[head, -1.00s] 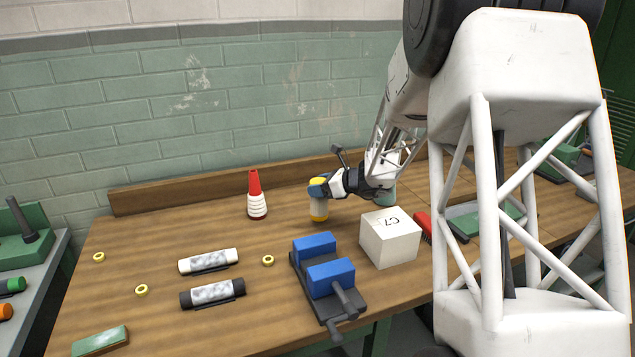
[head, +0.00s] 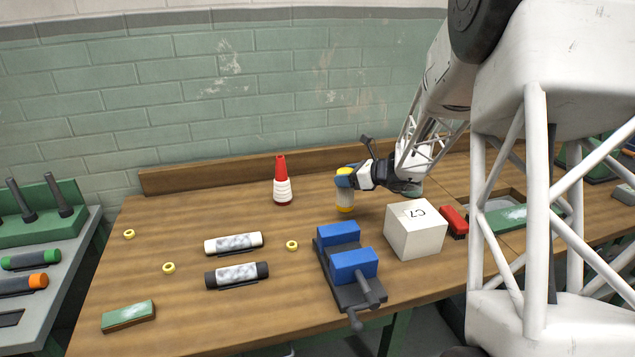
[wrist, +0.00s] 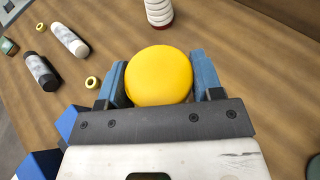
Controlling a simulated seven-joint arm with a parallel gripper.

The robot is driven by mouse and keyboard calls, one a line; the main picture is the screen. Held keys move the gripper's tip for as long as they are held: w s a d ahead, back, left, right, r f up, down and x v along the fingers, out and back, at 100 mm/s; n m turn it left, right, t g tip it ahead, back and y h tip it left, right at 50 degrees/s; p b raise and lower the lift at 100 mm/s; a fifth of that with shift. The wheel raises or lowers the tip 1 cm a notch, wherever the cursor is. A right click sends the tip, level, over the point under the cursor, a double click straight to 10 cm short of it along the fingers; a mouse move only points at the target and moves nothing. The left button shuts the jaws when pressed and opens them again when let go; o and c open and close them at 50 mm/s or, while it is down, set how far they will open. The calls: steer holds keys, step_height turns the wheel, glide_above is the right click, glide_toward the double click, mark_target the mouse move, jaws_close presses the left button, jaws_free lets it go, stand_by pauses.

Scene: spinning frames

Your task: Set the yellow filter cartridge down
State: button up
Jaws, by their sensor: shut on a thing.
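The yellow filter cartridge (head: 345,203) has yellow ends and a pale middle. It is upright at the back of the wooden bench, behind the blue vise. My gripper (head: 347,180) is shut on it near its top. In the wrist view the round yellow top (wrist: 160,76) sits between the two blue fingers of my gripper (wrist: 160,85). I cannot tell whether its base touches the bench top.
A red and white cone-shaped bottle (head: 282,183) stands to the left. The blue vise (head: 347,265) and a white box marked C7 (head: 414,230) are in front. White (head: 233,243) and black (head: 237,275) cylinders lie at left, with small yellow rings (head: 292,245) around them.

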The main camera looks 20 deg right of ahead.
steer(key=shift+r, duration=0.15)
step_height(320, 180, up, 16)
steer(key=w+a+n+g+y, duration=0.1)
steer(key=w+a, duration=0.4)
steer(key=a, duration=0.7)
steer(key=w+a+n+g+y, duration=0.15)
steer(key=w+a, duration=0.35)
steer(key=a, duration=0.7)
steer(key=w+a+n+g+y, duration=0.15)
steer(key=w+a, duration=0.45)
steer(key=a, duration=0.6)
step_height(320, 180, down, 11)
steer(key=h, duration=0.1)
steer(key=shift+s+a, duration=0.15)
steer(key=shift+a, duration=0.3)
steer(key=shift+f, duration=2.45)
